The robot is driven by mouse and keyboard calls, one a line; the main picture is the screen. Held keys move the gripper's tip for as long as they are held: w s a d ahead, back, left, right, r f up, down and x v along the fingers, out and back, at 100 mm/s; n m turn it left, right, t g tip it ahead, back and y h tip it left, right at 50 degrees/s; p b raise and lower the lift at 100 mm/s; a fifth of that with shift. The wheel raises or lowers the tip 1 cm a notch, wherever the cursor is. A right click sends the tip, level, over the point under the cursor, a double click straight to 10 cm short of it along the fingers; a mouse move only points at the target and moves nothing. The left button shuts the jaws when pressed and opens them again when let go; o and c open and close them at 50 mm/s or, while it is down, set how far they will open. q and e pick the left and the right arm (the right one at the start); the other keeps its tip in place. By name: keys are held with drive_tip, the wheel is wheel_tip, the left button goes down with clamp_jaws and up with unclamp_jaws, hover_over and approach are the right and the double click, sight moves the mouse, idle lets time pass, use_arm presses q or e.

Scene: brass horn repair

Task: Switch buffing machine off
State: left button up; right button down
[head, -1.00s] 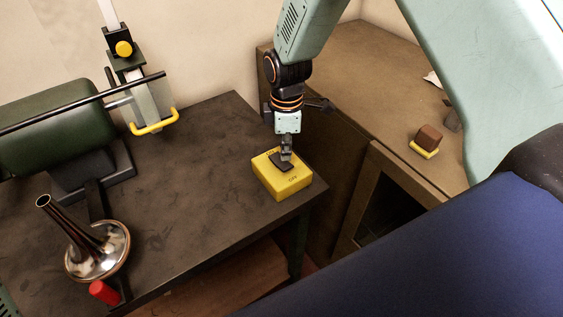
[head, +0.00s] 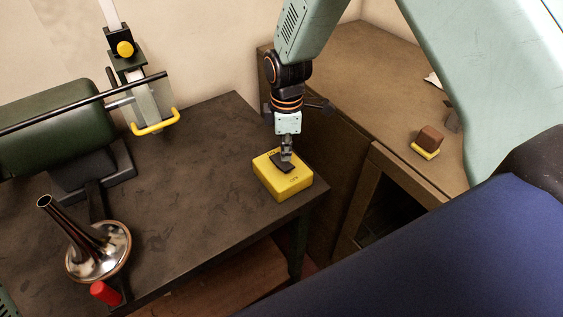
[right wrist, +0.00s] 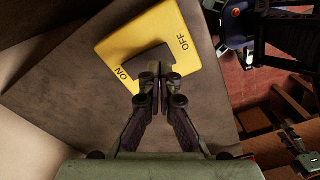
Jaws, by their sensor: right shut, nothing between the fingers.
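The yellow switch box (head: 290,187) sits near the right corner of the dark bench. It carries a black rocker (head: 280,165) with ON and OFF lettering. In the right wrist view the yellow box (right wrist: 118,42) shows ON at the lower left and OFF at the upper right of the rocker (right wrist: 128,66). My right gripper (head: 286,156) is shut and empty, with its fingertips (right wrist: 156,70) over the rocker. I cannot tell whether they touch it. The green buffing machine (head: 45,125) stands at the left of the bench. My left gripper is not in view.
A brass horn bell (head: 98,255) stands at the bench's front left beside a red cylinder (head: 104,292). A yellow-handled guard (head: 156,122) is by the wall. The bench middle is clear.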

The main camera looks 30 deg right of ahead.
sight(286, 165)
drive_tip(key=shift+f, duration=0.2)
drive_tip(key=shift+f, duration=0.2)
drive_tip(key=shift+f+b, duration=0.75)
drive_tip(key=shift+f, duration=0.3)
idle(0.9)
drive_tip(key=shift+r, duration=0.1)
wheel_tip(286, 165, up, 7)
drive_tip(key=p, duration=0.6)
idle(0.6)
